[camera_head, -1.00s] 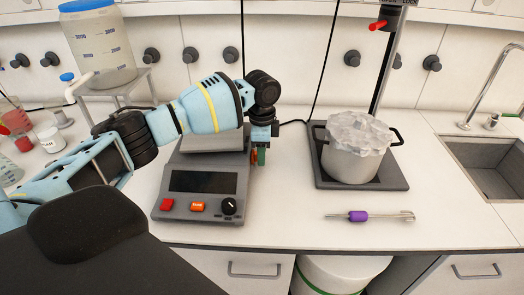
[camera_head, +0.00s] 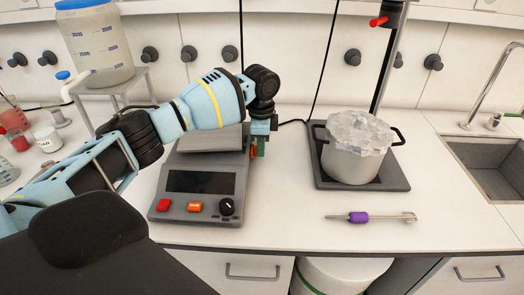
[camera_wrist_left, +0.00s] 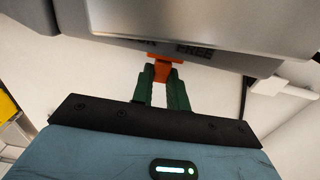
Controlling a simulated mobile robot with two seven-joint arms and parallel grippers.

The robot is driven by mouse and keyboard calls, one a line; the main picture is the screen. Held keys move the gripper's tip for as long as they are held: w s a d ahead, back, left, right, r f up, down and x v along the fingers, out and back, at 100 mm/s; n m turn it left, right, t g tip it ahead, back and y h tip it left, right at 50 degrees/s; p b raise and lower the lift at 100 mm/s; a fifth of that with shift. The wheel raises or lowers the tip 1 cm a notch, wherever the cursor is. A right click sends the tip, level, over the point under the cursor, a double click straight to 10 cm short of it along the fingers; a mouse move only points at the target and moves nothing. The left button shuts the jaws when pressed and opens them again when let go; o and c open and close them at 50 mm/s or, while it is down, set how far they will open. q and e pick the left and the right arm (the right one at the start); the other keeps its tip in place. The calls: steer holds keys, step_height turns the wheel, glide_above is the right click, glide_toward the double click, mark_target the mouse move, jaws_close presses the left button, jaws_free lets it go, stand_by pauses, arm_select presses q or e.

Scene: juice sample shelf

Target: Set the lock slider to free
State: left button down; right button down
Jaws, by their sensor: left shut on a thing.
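The scale (camera_head: 203,181), a grey device with a dark display, a red and an orange button and a black knob, stands on the bench. In the left wrist view the orange lock slider (camera_wrist_left: 163,58) sits on the side of the scale. The word FREE is legible just above it to the right; the label to its left is mostly cut off. My left gripper (camera_head: 259,149) is at the right side of the scale. In the left wrist view its green fingers (camera_wrist_left: 164,82) are shut on the slider. My right gripper is not in view.
A pot of ice (camera_head: 352,165) stands on a dark stand base (camera_head: 328,181) to the right. A purple-handled tool (camera_head: 358,217) lies in front of it. A sink (camera_head: 486,168) is at far right. A large jar (camera_head: 97,45) stands on a raised stand at left.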

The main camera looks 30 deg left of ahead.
arm_select(q)
steer(key=shift+w+a+f, duration=0.15)
steer(key=shift+w+a, duration=0.25)
steer(key=shift+w, duration=0.25)
steer(key=shift+w+a+r, duration=0.1)
steer(key=shift+a+r, duration=0.05)
steer(key=shift+r, duration=0.05)
steer(key=c, duration=1.4)
jaws_free()
steer(key=shift+w+f, duration=0.1)
steer(key=shift+o, duration=0.2)
step_height(320, 180, up, 8)
steer(key=shift+f, duration=0.1)
